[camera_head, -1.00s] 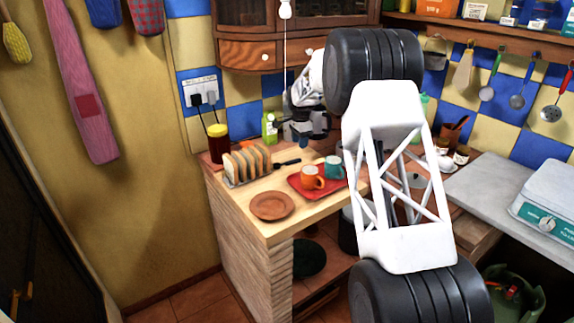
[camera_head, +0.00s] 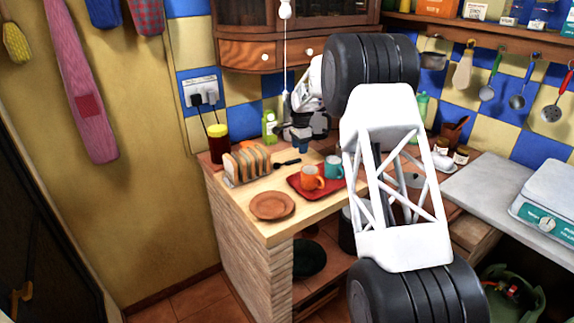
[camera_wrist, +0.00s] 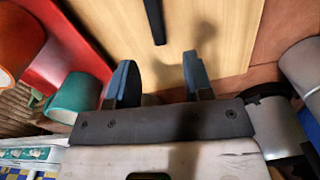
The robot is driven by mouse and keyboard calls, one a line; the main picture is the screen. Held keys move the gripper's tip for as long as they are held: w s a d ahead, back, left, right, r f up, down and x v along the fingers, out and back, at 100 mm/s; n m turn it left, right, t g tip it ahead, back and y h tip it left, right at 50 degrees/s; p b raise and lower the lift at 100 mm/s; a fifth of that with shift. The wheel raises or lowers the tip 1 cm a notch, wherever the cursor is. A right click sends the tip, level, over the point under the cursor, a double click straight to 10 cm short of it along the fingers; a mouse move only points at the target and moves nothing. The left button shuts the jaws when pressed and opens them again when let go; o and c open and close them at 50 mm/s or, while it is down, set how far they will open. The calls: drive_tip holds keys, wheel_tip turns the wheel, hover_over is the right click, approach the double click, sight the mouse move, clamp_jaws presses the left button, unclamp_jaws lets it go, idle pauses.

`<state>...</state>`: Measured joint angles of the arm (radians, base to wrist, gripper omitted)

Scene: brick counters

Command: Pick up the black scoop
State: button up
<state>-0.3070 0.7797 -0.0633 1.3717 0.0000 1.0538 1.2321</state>
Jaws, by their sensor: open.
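The black scoop (camera_head: 287,162) lies on the wooden counter between the toast rack and the red tray. In the wrist view, part of a thin black handle (camera_wrist: 154,20) runs in from the top edge; the rest is out of frame. My gripper (camera_wrist: 157,72) is open, with two blue fingers and nothing between them. The handle's near end shows just beyond the fingers, roughly in line with the gap. In the head view my gripper (camera_head: 303,143) hangs above the counter, just behind and right of the scoop. I cannot tell its exact height.
A toast rack (camera_head: 247,165) stands left of the scoop. A red tray (camera_head: 325,191) with an orange mug (camera_head: 312,178) and a teal mug (camera_head: 334,167) is to the right. A terracotta plate (camera_head: 272,206) lies in front. A dark jar (camera_head: 218,145) and green bottle (camera_head: 269,127) stand behind.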

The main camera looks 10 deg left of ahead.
sight(287, 163)
drive_tip(key=shift+f, duration=0.15)
drive_tip(key=shift+f, duration=2.45)
drive_tip(key=shift+c, duration=0.3)
clamp_jaws()
